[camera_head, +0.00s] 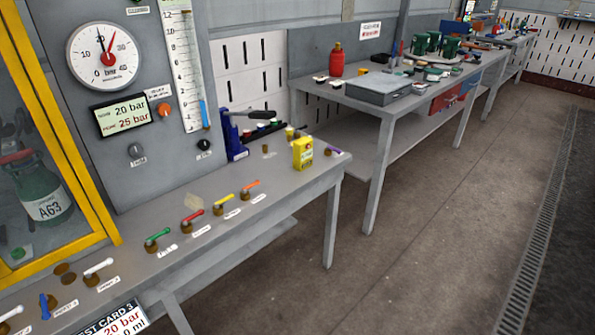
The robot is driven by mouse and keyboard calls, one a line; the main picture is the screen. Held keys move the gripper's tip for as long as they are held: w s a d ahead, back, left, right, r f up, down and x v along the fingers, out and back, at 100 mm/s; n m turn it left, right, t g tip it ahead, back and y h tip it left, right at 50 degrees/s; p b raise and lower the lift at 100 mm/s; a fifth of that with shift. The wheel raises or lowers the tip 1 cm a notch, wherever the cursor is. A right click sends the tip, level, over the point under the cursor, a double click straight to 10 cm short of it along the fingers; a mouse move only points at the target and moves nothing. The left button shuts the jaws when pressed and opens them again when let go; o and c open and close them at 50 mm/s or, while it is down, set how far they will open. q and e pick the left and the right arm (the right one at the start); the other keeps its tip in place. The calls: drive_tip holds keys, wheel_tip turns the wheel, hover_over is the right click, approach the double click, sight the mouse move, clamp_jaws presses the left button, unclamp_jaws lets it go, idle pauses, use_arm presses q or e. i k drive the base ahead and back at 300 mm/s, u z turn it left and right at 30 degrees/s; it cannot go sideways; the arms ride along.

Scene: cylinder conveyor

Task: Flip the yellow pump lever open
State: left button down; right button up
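The yellow lever (224,198) sits on a brass-coloured valve body (219,208) along the front part of the grey bench (275,205). Its handle slants up toward the right, and a small white label lies beside it. A red lever (193,215) is to its left and an orange lever (250,184) to its right. The label's text is too small to read. Neither of my grippers shows in the head view.
Green (158,234), white (98,266) and blue (44,306) levers stand further left. A yellow can (303,153) and a blue hand pump (235,135) stand to the right. A panel with a pressure gauge (104,56) rises behind. Open floor lies to the right.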

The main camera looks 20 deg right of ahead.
sight(232, 195)
drive_tip(key=z, duration=0.5)
drive_tip(key=i, duration=1.15)
drive_tip(key=u, duration=0.15)
